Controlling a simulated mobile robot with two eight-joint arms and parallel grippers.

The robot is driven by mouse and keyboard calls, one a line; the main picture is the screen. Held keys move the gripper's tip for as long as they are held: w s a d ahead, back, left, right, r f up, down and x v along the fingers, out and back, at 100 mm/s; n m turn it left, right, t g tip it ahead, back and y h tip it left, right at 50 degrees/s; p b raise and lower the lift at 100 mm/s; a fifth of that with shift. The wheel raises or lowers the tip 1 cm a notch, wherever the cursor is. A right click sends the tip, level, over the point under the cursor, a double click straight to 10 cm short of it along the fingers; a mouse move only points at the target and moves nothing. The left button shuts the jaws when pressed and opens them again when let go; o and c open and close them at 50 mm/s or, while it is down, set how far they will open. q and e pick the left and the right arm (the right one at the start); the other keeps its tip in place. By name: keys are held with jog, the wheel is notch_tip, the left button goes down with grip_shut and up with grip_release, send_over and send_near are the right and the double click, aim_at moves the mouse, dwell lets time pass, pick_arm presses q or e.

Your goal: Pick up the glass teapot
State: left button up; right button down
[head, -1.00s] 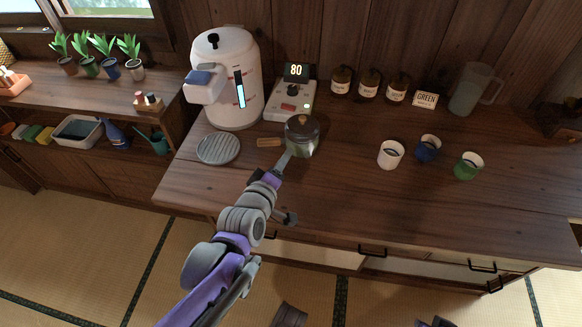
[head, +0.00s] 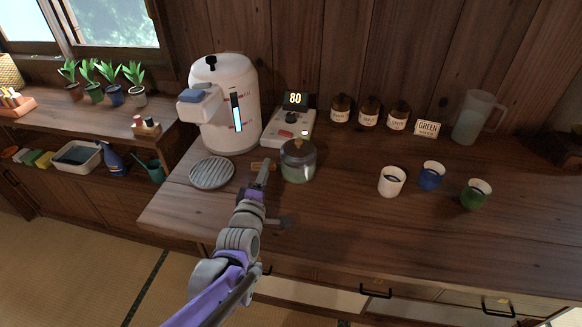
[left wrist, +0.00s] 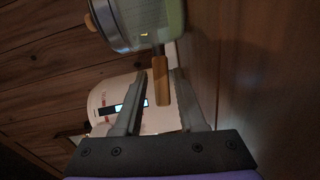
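The glass teapot (head: 298,168) stands on the wooden counter, with greenish contents, a dark lid and a wooden side handle (head: 262,166) pointing left. My left gripper (head: 264,172) is at this handle, just left of the teapot body, and partly covers it in the head view. In the left wrist view the teapot body (left wrist: 150,18) is at the top. Its wooden handle (left wrist: 161,82) reaches down between the two spread fingers of my left gripper (left wrist: 165,88). The gripper is open, with gaps visible beside the handle. My right gripper is out of view.
A white water dispenser (head: 229,115) stands behind left, with a round grey slatted tray (head: 212,173) before it. White (head: 391,182), blue (head: 431,176) and green (head: 475,195) cups stand right. The front-middle counter is clear.

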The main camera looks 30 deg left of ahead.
pick_arm(q)
jog(key=x, duration=0.3)
jog(key=shift+w+a+f+b, duration=0.1)
jog(key=shift+w+a+b, duration=0.1)
jog(key=shift+w+b, duration=0.1)
grip_shut()
dwell(1.2)
